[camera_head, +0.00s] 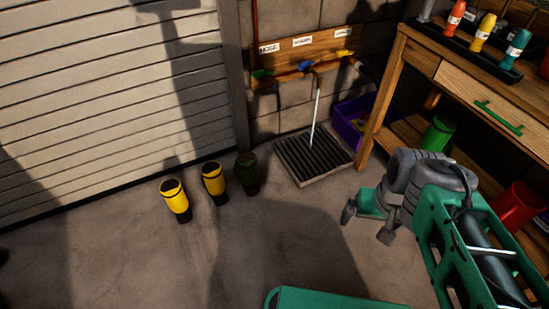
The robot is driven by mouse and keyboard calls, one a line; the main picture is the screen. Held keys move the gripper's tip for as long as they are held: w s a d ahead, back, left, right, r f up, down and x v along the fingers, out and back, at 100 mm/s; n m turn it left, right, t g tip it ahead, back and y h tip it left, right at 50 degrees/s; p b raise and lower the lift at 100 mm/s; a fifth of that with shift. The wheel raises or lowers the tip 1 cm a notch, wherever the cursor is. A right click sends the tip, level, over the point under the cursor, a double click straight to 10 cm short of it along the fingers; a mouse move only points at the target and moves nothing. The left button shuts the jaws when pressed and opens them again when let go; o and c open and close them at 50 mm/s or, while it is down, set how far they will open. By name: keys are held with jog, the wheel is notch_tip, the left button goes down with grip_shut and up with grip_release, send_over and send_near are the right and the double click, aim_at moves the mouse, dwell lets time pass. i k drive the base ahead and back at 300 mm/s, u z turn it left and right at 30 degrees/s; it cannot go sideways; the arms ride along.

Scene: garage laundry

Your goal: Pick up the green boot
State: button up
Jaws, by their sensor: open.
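The green boot (246,173) stands upright on the concrete floor, dark in shadow, near the end of the roller door. It is the rightmost in a row of boots. Two yellow boots with black trim, one (214,183) just left of it and one (176,201) further left, stand beside it, apart from each other. My gripper (367,224) is at the right of the view, well to the right of the green boot and nearer to me. Its fingers are apart and I see nothing between them.
A slatted drain mat (314,157) lies right of the green boot, with a pale stick standing on it. A wooden workbench (385,83) with bottles on top fills the right. A purple crate (351,122), a green bucket (437,134) and a red container (517,207) sit there. The floor before the boots is clear.

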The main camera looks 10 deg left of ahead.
aim_at(245, 166)
jog(key=i, duration=0.85)
jog(key=u, duration=0.95)
jog(key=i, duration=0.4)
jog(key=u, duration=0.45)
